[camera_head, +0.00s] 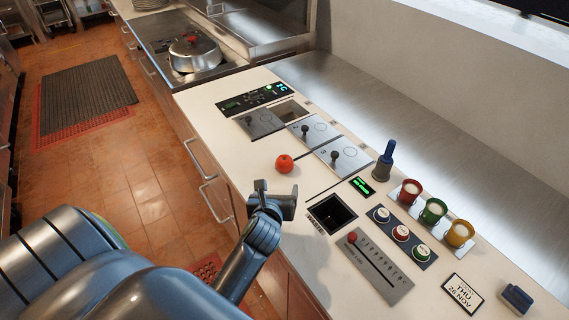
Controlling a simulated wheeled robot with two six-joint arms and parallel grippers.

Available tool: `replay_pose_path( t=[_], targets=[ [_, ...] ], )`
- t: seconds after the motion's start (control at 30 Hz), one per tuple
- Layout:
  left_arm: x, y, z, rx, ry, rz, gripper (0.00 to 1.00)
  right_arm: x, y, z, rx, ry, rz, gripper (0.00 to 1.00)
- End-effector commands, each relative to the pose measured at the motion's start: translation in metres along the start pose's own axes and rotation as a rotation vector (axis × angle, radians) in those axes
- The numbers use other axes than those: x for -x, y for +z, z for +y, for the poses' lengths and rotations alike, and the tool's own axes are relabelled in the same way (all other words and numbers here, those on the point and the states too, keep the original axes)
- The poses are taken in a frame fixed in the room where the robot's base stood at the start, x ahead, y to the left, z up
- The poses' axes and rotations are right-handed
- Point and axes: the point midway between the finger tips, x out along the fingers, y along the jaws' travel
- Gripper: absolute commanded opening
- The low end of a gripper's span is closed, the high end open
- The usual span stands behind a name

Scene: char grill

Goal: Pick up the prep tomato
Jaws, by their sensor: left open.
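The prep tomato (284,163) is a small round red-orange tomato. It sits on the white counter near the front edge, left of the square black opening. My left gripper (274,192) is open and empty near the counter's front edge, nearer to me than the tomato and apart from it. My right gripper is not in view.
The counter (220,95) bears grey panels with knobs (338,157), a square black opening (333,212), a slider panel (374,265), and red, green and yellow cups (433,210). A dark blue-handled tool (385,160) stands upright. A lidded pan (195,55) is farther back. The counter around the tomato is clear.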

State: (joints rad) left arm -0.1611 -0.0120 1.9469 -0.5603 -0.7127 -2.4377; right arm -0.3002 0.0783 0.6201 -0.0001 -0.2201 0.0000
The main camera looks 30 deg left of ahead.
Motion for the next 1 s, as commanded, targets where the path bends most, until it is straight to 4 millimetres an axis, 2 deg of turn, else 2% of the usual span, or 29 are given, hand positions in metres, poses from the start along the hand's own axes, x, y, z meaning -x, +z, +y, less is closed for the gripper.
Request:
replay_pose_path(
  t=[0.1, 0.4, 0.6, 0.83, 1.0],
  targets=[
    [-0.022, 0.002, 0.0, -0.003, 0.0, -0.001, 0.76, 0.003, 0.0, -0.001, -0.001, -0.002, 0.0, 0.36],
    [-0.07, 0.001, 0.001, 0.0, 0.001, 0.001, 0.76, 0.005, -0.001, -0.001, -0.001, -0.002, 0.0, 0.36],
    [-0.089, 0.001, 0.0, 0.002, 0.001, 0.001, 0.76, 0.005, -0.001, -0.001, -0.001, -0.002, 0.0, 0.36],
    [-0.099, 0.003, 0.001, 0.002, 0.0, 0.002, 0.76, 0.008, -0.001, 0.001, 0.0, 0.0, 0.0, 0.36],
    [-0.119, 0.008, 0.003, 0.002, 0.001, 0.001, 0.76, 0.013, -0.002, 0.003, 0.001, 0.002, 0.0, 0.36]
  ],
)
